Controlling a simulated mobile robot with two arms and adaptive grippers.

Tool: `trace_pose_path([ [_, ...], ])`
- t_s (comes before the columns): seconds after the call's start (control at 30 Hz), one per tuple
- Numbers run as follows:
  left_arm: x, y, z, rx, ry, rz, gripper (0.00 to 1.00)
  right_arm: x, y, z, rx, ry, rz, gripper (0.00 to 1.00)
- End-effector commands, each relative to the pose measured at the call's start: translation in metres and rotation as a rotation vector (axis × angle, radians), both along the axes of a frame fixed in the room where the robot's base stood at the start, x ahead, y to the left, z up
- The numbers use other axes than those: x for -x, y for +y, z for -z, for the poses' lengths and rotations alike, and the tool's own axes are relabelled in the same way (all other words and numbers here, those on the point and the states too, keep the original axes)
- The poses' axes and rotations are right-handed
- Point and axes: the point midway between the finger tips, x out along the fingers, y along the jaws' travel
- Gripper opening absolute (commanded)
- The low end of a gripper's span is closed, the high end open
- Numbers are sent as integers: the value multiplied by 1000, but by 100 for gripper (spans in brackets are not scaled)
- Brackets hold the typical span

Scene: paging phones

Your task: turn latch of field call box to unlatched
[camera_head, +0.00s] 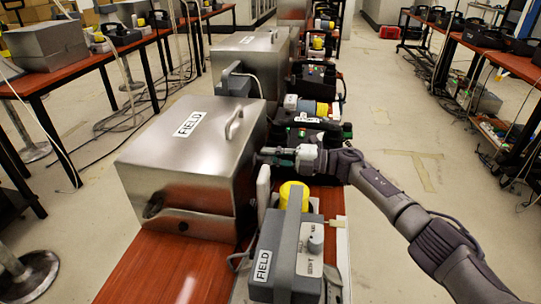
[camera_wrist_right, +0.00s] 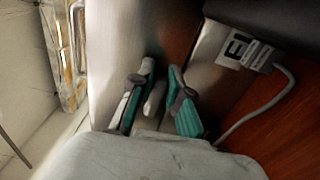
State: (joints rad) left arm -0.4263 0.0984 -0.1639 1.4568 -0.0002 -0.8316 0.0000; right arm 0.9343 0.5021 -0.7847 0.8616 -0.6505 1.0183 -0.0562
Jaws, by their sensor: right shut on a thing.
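A large metal box (camera_head: 190,150) with a FIELD label stands closed on the near red table, with a handle (camera_head: 234,125) on its lid. My right gripper (camera_head: 268,156) comes in from the right and reaches the box's right side. In the right wrist view its teal-padded fingers (camera_wrist_right: 158,100) are close together against a pale metal surface. A small pale piece (camera_wrist_right: 155,98), apparently the latch, shows between them, and the gripper is shut on it. The latch's turn angle cannot be told. My left gripper is out of view.
A grey phone unit (camera_head: 258,262) labelled FIELD, with a yellow part (camera_head: 293,195), stands in front. Several other phones and devices line the table behind. A grey cable (camera_wrist_right: 255,108) runs near the right finger. The floor (camera_head: 400,130) at right is mostly clear.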

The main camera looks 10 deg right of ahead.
Motion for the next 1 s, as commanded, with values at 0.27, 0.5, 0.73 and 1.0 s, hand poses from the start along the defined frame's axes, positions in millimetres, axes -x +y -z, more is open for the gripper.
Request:
trace_pose_path([
  [0.27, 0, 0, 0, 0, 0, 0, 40, 0, -1, 1, 0, 2, 2, 19],
  [0.5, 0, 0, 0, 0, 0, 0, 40, 0, 0, 1, 1, 1, 1, 42],
  [0.73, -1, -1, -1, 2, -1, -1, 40, 0, 0, -3, 1, -2, 0, 42],
  [1.0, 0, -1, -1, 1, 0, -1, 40, 0, -1, -46, 0, -6, 0, 42],
])
